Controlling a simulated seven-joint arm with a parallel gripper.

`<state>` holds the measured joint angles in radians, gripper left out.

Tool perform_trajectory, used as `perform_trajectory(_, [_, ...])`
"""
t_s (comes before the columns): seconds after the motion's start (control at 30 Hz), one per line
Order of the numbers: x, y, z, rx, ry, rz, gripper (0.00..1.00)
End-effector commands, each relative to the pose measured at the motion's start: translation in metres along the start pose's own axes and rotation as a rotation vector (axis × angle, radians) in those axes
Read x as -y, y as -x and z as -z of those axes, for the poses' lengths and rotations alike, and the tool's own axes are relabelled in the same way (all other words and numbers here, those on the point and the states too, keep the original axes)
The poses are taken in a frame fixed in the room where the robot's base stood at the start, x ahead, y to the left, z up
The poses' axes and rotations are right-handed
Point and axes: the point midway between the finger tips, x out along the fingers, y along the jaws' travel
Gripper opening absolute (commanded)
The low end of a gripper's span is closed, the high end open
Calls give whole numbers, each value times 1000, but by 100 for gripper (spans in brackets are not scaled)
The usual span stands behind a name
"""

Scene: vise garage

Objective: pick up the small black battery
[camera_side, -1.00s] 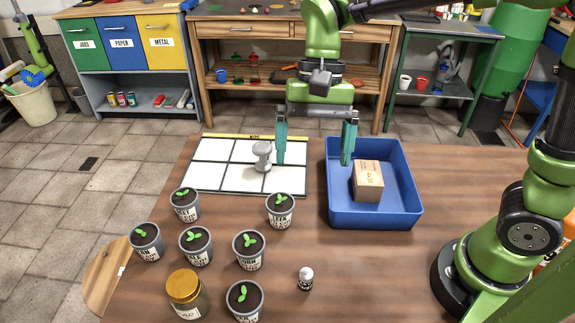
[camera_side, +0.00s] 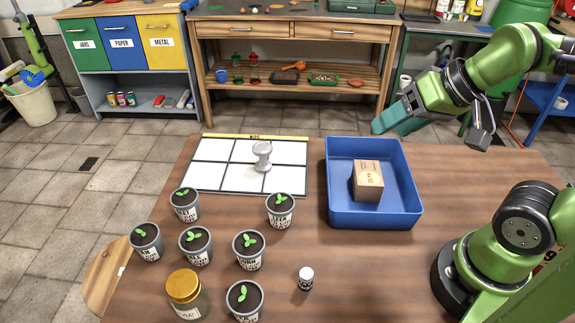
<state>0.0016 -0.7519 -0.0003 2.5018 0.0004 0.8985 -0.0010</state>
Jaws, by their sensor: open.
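A small upright cylinder (camera_side: 305,279), black on its side with a white top, stands on the front middle of the wooden table. It is the only small black item I see on the table, and I cannot tell for sure that it is the battery. My gripper (camera_side: 390,122) is open and empty, raised above the far right side of the table, beyond the blue tray. It is far from the cylinder. Its teal fingers are seen from the side and overlap, so the gap between them is hidden.
The blue tray (camera_side: 410,215) holds a cardboard box (camera_side: 368,181). A white grid board (camera_side: 212,150) bears a grey spool-shaped piece (camera_side: 262,156). Several potted seedlings (camera_side: 248,250) and a gold-lidded jar (camera_side: 185,290) stand left of the cylinder.

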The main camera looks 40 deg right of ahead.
Motion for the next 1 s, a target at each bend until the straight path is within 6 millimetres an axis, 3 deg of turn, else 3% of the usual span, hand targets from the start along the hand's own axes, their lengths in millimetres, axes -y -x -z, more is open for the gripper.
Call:
perform_trajectory(0.23, [1, 0, 0, 2, 2, 1, 57])
perform_trajectory(0.37, [11, -8, -9, 53, 44, 16, 57])
perform_trajectory(0.57, [68, -44, -43, 301, 217, 17, 57])
perform_trajectory(0.8, [138, -78, -108, 544, 227, -176, 57])
perform_trajectory(0.9, [156, -87, -128, 564, 161, -283, 57])
perform_trajectory(1.0, [163, -88, -127, 541, 51, -356, 57])
